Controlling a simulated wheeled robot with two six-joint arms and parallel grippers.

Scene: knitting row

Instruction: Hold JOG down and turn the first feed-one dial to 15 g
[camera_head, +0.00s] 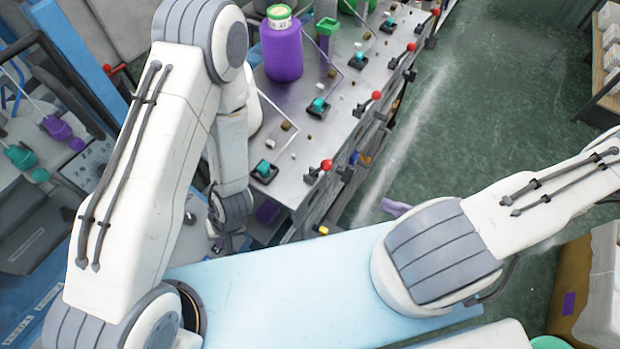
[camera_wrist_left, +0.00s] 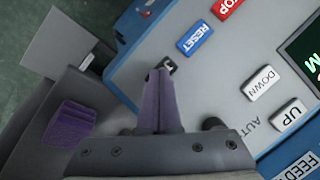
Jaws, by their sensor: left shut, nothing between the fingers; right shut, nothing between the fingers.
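In the left wrist view, my left gripper (camera_wrist_left: 160,72) is shut and empty, its purple fingertips over a small dark-framed button (camera_wrist_left: 169,64) on the blue-edged control panel (camera_wrist_left: 215,85). The fingers partly cover this button and its label cannot be read; I cannot tell whether it is pressed. In the head view, my left gripper (camera_head: 218,244) hangs low at the left, mostly hidden by its wrist. The purple tip of my right gripper (camera_head: 393,207) shows beyond my right arm, shut. Teal-topped black units (camera_head: 264,171) sit along the metal bench; no gram scale is readable.
In the left wrist view, RESET (camera_wrist_left: 195,39), a red stop button (camera_wrist_left: 226,7), DOWN (camera_wrist_left: 262,83) and UP (camera_wrist_left: 290,114) lie near the fingers. The bench (camera_head: 300,95) carries a purple cone (camera_head: 281,50) and red-balled levers (camera_head: 326,165). Green floor (camera_head: 470,100) is open to its right.

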